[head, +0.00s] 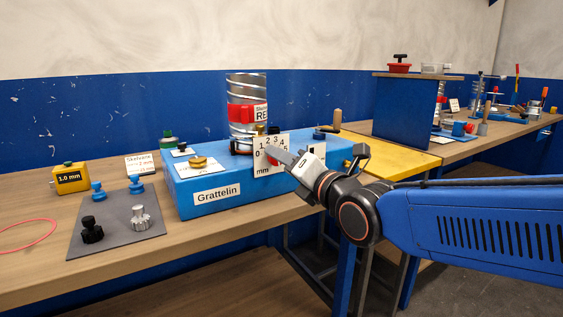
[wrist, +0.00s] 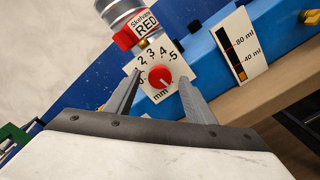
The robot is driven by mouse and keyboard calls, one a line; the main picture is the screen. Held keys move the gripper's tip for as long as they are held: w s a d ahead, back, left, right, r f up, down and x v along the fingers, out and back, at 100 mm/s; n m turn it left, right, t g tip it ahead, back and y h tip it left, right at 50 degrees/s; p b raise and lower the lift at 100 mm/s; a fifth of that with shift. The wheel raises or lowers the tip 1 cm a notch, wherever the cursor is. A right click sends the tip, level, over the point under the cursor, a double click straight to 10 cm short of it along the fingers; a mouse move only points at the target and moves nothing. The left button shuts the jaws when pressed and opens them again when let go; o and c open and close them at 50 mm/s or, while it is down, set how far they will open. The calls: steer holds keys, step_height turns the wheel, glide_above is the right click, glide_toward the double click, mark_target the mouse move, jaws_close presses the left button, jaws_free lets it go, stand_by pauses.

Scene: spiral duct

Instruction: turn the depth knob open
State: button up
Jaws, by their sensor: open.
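The depth knob (wrist: 158,76) is a round red knob on a white dial plate (wrist: 151,58) marked 0 to 5 mm. In the wrist view my open gripper (wrist: 160,80) has one finger on each side of the knob, with visible gaps. I cannot tell how deep the fingertips reach or where the knob's pointer stands.
A spiral metal duct (head: 247,92) with a red label band stands on the box. A brass knob (head: 198,162) is on the box top. A grey mat (head: 118,232) with several spare knobs lies to the left. A gauge marked in ml (wrist: 238,45) is right of the dial.

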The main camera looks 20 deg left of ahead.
steer(key=v, duration=1.5)
steer(key=shift+s+d, duration=0.25)
steer(key=shift+d, duration=0.05)
steer(key=shift+f, duration=0.1)
steer(key=w+d+f+m+g+h, duration=0.1)
steer(key=w+d+f+m+h, duration=0.1)
steer(key=d+f+m+h, duration=0.6)
steer(key=w+d+f+m+h, duration=0.1)
steer(key=d+f+m, duration=0.6)
steer(key=d+m, duration=0.5)
steer(key=s+d+f+m+g+h, duration=0.2)
steer(key=s+d+f+m, duration=0.3)
steer(key=d+m, duration=0.3)
steer(key=s+d+f+m+g+h, duration=0.2)
steer(key=s+d+f+m+g, duration=0.1)
steer(key=s+d+f+m, duration=0.2)
steer(key=s+d+m, duration=0.2)
steer(key=d+m, duration=0.1)
steer(key=shift+s+d+f+m+g+h, duration=0.25)
steer(key=shift+s+f+m+g+h, duration=0.05)
steer(key=shift+f+g+h, duration=0.1)
